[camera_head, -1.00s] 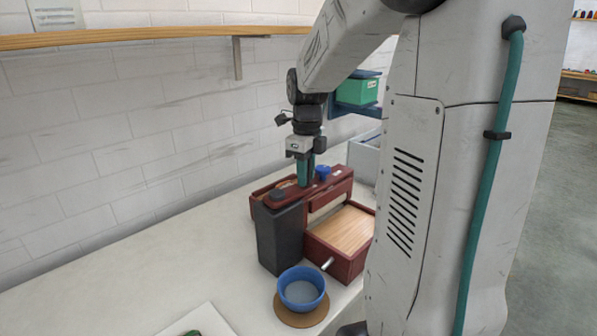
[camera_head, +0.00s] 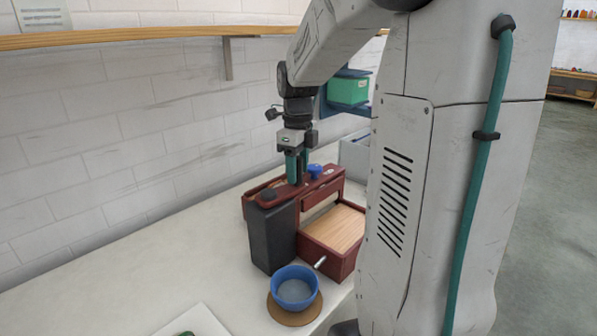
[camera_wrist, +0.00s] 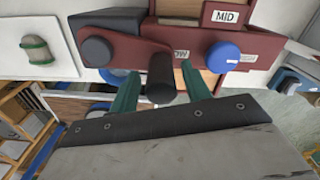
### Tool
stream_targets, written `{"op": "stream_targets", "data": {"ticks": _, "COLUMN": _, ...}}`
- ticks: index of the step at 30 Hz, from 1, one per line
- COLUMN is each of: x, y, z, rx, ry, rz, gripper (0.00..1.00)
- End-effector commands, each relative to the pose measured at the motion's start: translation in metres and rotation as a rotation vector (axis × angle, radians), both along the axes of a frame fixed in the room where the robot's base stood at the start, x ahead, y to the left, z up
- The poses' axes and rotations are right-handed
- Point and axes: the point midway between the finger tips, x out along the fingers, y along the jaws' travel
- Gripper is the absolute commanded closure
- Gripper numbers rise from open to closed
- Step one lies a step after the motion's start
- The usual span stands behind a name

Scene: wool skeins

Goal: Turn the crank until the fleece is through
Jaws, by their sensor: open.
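The dark red machine (camera_head: 318,212) stands on the counter. Its crank arm (camera_wrist: 135,48) runs from a dark hub (camera_wrist: 97,51) to a black upright handle (camera_wrist: 161,72) in the wrist view. My gripper (camera_wrist: 159,76) is open, with one teal finger on each side of the handle; I cannot tell whether they touch it. In the head view my gripper (camera_head: 296,181) points down over the machine's top. A blue knob (camera_wrist: 223,56) sits right of the handle, beside small labels; another label reads MID. I cannot make out fleece inside the machine.
A wooden-floored tray (camera_head: 335,228) sits at the machine's right front. A blue bowl (camera_head: 294,302) on a round brown mat (camera_head: 291,317) stands in front. The counter (camera_head: 180,255) left is clear.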

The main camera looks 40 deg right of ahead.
Motion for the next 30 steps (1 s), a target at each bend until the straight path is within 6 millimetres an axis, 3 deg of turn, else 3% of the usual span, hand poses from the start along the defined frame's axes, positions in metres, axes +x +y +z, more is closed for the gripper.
{"op": "stream_targets", "data": {"ticks": 6, "x": 0.001, "y": 0.000, "z": 0.040, "rx": -0.002, "ry": -0.004, "rz": 0.001, "gripper": 0.52}}
{"op": "stream_targets", "data": {"ticks": 12, "x": 0.000, "y": 0.000, "z": 0.061, "rx": -0.001, "ry": -0.001, "rz": 0.001, "gripper": 0.52}}
{"op": "stream_targets", "data": {"ticks": 30, "x": 0.000, "y": 0.000, "z": 0.064, "rx": -0.001, "ry": 0.000, "rz": 0.001, "gripper": 0.52}}
